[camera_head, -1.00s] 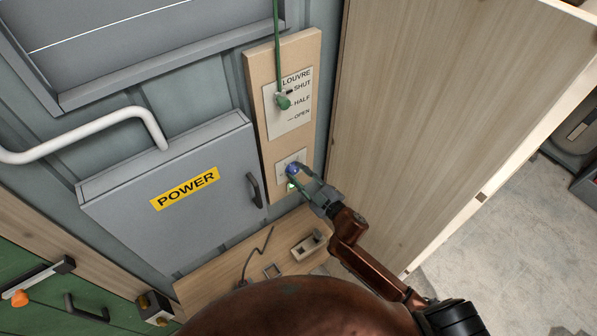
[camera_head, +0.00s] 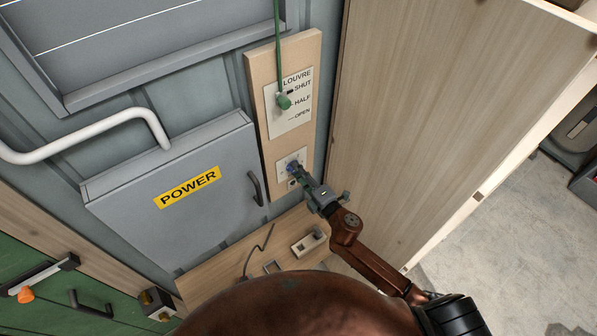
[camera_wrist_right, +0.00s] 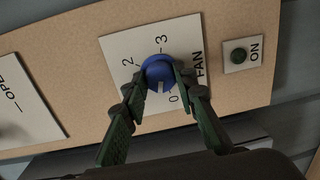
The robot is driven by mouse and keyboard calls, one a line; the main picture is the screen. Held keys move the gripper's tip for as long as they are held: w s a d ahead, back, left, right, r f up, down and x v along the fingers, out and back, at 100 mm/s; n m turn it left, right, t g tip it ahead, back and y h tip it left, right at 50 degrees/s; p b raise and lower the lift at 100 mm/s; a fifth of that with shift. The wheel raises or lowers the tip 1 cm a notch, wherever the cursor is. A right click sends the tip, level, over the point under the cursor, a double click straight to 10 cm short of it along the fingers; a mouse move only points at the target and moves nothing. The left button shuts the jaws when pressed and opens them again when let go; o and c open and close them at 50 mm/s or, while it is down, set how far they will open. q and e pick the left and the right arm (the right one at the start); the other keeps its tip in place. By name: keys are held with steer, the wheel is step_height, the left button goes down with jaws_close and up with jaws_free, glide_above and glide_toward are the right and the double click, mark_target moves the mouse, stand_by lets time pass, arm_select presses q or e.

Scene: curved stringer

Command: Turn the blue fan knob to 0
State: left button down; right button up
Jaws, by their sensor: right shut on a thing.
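The blue fan knob (camera_wrist_right: 158,70) sits on a white plate (camera_wrist_right: 118,52) marked FAN, with 2, 3 and 0 visible around it. A pale notch on its lower edge faces near the 0; I cannot tell whether it lines up exactly. My right gripper (camera_wrist_right: 158,80) is shut on the knob, one green finger on each side. The left finger hides part of the scale. In the head view the knob (camera_head: 292,168) shows just beyond the right gripper (camera_head: 299,174). My left gripper is not in view.
A grey POWER box (camera_head: 185,195) stands left, and a wooden panel (camera_head: 425,110) rises close on the right.

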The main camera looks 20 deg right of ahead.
steer(key=n, duration=0.5)
steer(key=shift+n+h, duration=0.3)
steer(key=shift+n, duration=0.1)
stand_by(0.4)
steer(key=o, duration=1.2)
steer(key=shift+c, duration=0.2)
steer(key=f+v, duration=0.1)
steer(key=v, duration=1.1)
steer(key=shift+r, duration=0.2)
